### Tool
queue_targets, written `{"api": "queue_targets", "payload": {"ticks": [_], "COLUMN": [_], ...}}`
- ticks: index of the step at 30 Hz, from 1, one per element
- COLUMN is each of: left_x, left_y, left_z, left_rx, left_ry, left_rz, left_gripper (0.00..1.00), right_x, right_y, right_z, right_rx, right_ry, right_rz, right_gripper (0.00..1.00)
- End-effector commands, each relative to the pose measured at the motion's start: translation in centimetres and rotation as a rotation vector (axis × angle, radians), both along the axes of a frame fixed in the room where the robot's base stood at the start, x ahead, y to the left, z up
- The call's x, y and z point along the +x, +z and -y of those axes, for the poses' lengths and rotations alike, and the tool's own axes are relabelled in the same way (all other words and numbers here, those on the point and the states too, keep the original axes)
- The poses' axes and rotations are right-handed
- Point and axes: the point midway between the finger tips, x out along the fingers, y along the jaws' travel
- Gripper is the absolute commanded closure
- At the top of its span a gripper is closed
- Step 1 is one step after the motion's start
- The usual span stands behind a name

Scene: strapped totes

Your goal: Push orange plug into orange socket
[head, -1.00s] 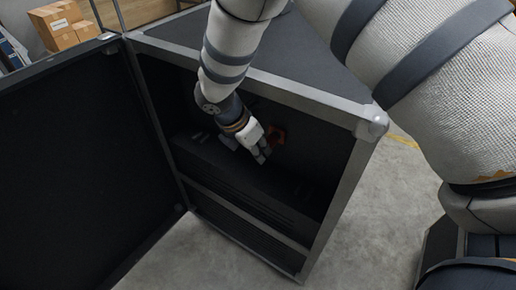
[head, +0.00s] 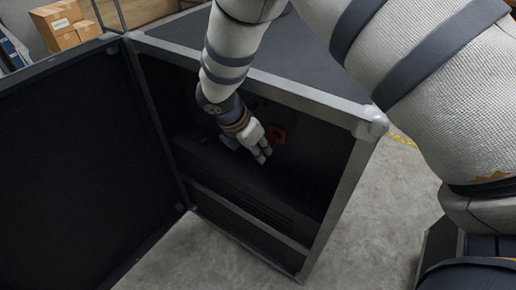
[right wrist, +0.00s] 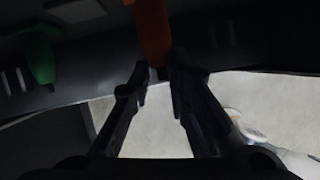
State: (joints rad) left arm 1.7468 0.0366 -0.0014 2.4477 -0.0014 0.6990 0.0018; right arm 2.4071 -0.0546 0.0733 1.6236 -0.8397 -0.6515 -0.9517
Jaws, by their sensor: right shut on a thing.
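My right gripper (head: 264,156) reaches into the dark, open case (head: 329,195). Its fingers show in the right wrist view (right wrist: 160,78), close together at the lower end of an orange piece, which I take to be the orange plug (right wrist: 153,32). The gripper is shut on it. The contact between plug and socket is too dark to make out. My left gripper is not in view.
The case's door (head: 75,165) stands open at the left. A green part (right wrist: 40,58) hangs left of the orange piece in the right wrist view. Cardboard boxes (head: 62,27) stand at the back left. Bare floor (head: 225,262) lies in front of the case.

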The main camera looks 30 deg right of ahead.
Motion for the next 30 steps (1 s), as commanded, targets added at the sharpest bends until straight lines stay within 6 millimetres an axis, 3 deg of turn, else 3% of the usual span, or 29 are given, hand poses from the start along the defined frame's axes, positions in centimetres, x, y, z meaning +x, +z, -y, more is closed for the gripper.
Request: {"api": "queue_targets", "payload": {"ticks": [16, 17, 19, 30], "left_x": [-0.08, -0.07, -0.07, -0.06], "left_y": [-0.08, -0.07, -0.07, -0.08], "left_z": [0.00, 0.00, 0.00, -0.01], "left_rx": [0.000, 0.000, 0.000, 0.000], "left_ry": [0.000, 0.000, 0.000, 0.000], "left_rz": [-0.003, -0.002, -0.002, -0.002], "left_gripper": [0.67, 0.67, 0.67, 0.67], "right_x": [0.46, 0.45, 0.45, 0.45], "right_y": [0.00, 0.02, 0.02, 0.56], "right_z": [1.02, 1.00, 0.99, 0.75], "right_rx": [0.000, 0.000, 0.000, 0.000], "right_ry": [-0.001, 0.000, 0.000, 0.000], "right_rz": [0.000, 0.001, 0.001, 0.002], "right_gripper": [1.00, 0.77, 0.61, 0.60]}}
